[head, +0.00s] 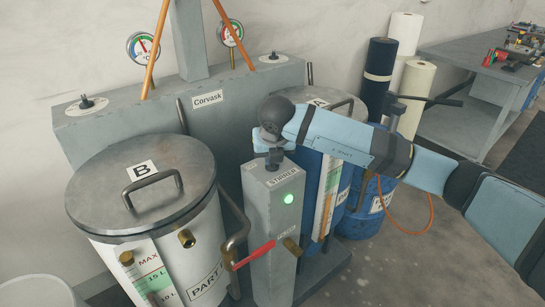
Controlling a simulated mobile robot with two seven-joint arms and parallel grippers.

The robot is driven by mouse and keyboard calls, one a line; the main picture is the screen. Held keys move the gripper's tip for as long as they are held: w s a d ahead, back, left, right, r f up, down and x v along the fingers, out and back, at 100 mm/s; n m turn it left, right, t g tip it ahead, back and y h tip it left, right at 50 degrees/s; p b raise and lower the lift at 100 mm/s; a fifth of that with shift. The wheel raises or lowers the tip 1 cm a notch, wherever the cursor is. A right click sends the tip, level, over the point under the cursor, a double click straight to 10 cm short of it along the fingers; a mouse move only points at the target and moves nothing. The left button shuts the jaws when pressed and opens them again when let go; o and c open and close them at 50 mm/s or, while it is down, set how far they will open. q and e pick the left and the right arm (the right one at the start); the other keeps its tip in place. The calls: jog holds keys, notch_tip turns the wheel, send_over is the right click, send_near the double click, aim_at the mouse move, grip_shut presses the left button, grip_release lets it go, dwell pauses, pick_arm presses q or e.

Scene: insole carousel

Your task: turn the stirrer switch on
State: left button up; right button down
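The stirrer post (268,230) is a grey upright box with a "STIRRER" label (283,177) near its top. A round green lamp (289,198) on its front looks lit. My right arm comes in from the right, and my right gripper (273,160) points down at the top of the post. The stirrer switch there is hidden or too small to make out behind the gripper. I cannot tell whether the fingers are open, shut or touching it. My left gripper is not in view.
A lidded tank marked B (150,176) stands left of the post. A red-handled valve (254,254) sticks out low on the post. Behind are a grey cabinet labelled "Corvask" (140,130) and two gauges. Blue drums (368,210) and a workbench (478,80) stand at right.

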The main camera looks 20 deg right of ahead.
jog(key=shift+s+f, duration=0.15)
jog(key=shift+f, duration=0.2)
jog(key=c, duration=1.1)
grip_release()
jog(key=shift+r, duration=0.15)
pick_arm(q)
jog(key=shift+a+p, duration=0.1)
jog(key=shift+p, duration=0.5)
pick_arm(e)
jog(key=v, duration=1.3)
jog(key=shift+r, duration=0.35)
jog(key=shift+a, duration=0.1)
